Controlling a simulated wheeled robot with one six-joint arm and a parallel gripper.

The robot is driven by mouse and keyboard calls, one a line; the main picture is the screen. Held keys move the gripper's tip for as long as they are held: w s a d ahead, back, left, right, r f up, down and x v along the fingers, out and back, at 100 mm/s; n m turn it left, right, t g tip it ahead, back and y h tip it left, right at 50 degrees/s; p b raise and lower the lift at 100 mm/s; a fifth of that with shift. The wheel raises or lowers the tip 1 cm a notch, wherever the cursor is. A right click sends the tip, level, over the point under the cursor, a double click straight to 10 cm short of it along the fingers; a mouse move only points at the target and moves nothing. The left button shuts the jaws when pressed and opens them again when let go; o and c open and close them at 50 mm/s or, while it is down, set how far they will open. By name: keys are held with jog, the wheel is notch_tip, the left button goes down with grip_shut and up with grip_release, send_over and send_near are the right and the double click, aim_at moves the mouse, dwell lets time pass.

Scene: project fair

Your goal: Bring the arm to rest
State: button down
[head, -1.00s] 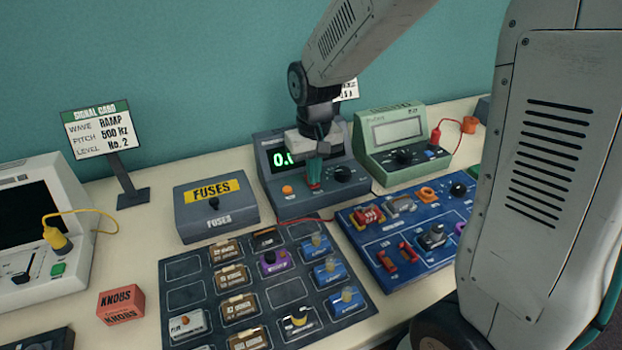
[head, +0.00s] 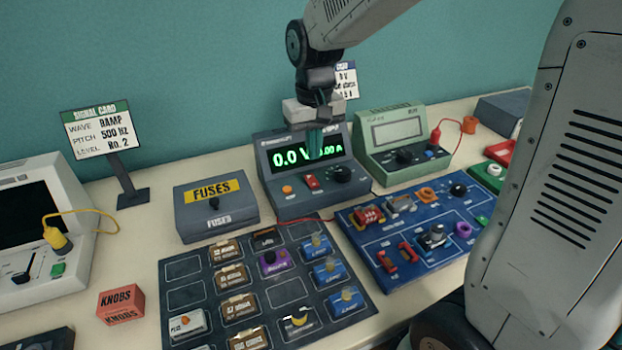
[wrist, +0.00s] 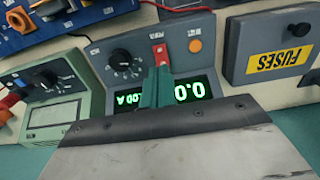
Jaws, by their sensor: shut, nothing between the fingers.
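My gripper (head: 316,143) hangs from my arm in front of the dark grey power supply's (head: 275,192) display in the head view. Its green fingers are shut with nothing between them. The supply's green digits read 0.0 V, with the second reading partly hidden by the fingers. In the wrist view the closed fingers (wrist: 157,88) appear over the supply's display, just below its red switch (wrist: 161,55). They look apart from the panel, though the exact gap is hard to tell.
A green meter (head: 398,160) stands right of the supply and a fuses box (head: 230,215) left. In front lie a blue circuit board (head: 400,262) and a dark parts tray (head: 185,269). A signal card (head: 98,130) stands at left. Open space lies above the instruments.

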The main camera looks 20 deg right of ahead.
dwell(0.3)
jog(key=shift+s+f, duration=0.1)
jog(key=shift+s, duration=0.1)
jog(key=s+d+r, duration=0.1)
jog(key=s+r, duration=0.2)
jog(key=s, duration=0.8)
jog(key=s+d+r+t, duration=0.1)
jog(key=s+d+r, duration=0.1)
jog(key=s, duration=1)
jog(key=shift+s+r, duration=0.3)
jog(key=shift+r, duration=0.35)
